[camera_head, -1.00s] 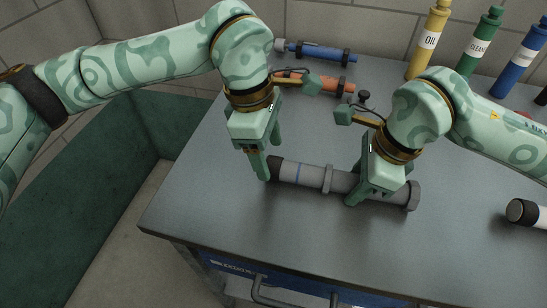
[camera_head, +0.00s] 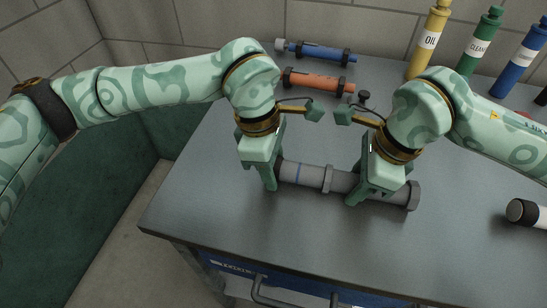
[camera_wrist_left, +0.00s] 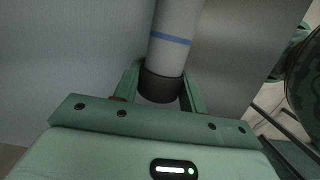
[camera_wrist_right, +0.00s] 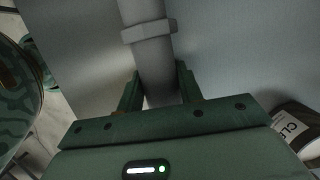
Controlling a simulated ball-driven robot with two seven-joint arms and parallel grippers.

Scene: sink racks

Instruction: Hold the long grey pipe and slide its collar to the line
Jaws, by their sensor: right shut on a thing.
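The long grey pipe (camera_head: 343,182) lies across the bench, with a black left end and a wide grey right end. Its collar (camera_head: 328,179) is a raised grey ring right of the blue line (camera_head: 298,173), with bare pipe between them. My right gripper (camera_head: 362,188) is shut on the pipe right of the collar; the right wrist view also shows the collar (camera_wrist_right: 148,31) beyond the fingers. My left gripper (camera_head: 275,174) is open, its fingers either side of the black end (camera_wrist_left: 160,87). The blue line (camera_wrist_left: 170,38) lies beyond those fingers in the left wrist view.
A blue pipe (camera_head: 316,51) and an orange pipe (camera_head: 316,81) lie at the back. Yellow (camera_head: 429,40), green (camera_head: 478,42) and blue (camera_head: 520,60) bottles stand back right. A white cylinder with a black end (camera_head: 523,212) lies at right. The bench front is clear.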

